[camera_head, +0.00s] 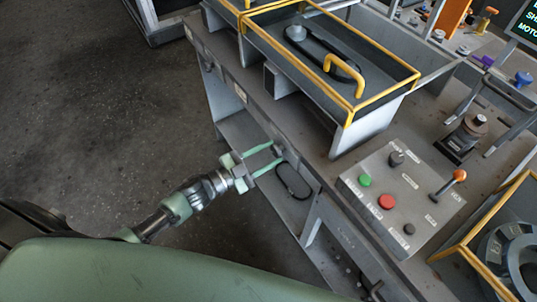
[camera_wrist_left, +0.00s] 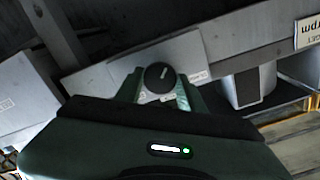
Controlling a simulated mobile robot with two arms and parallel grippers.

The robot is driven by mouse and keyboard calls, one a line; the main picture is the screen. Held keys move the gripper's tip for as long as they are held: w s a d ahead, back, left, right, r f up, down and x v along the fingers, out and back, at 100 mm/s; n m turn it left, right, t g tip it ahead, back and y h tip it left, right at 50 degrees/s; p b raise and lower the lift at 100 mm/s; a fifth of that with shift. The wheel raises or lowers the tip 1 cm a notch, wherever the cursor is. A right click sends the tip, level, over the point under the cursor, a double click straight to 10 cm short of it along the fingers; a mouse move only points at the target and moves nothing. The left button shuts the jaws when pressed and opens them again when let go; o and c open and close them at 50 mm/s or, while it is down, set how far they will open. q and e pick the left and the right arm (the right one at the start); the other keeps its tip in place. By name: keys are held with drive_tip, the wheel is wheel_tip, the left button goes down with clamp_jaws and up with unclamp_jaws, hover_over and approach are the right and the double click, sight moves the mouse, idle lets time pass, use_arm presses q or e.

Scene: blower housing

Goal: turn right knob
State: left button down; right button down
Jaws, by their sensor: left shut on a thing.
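A round black knob with a white pointer mark (camera_wrist_left: 159,76) sits on the grey front face of the bench, with a light label plate beside it. My left gripper (camera_head: 277,153) reaches the front face from the left in the head view, its two green fingers at the knob. In the left wrist view the fingers (camera_wrist_left: 160,88) stand on either side of the knob and are shut on it. In the head view the knob is mostly hidden between the fingertips. My right gripper is in neither view.
A control box (camera_head: 408,205) with green and red buttons and an orange-tipped lever stands on the bench right of the gripper. A yellow-edged tray (camera_head: 345,118) sits above. Open floor (camera_head: 100,110) lies left.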

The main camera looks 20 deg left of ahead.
use_arm(q)
drive_tip(key=shift+m, duration=0.8)
drive_tip(key=c, duration=0.9)
unclamp_jaws()
drive_tip(key=b+v, duration=0.1)
drive_tip(key=v, duration=0.6)
drive_tip(key=shift+s+a+b, duration=0.25)
drive_tip(key=shift+s+b, duration=0.1)
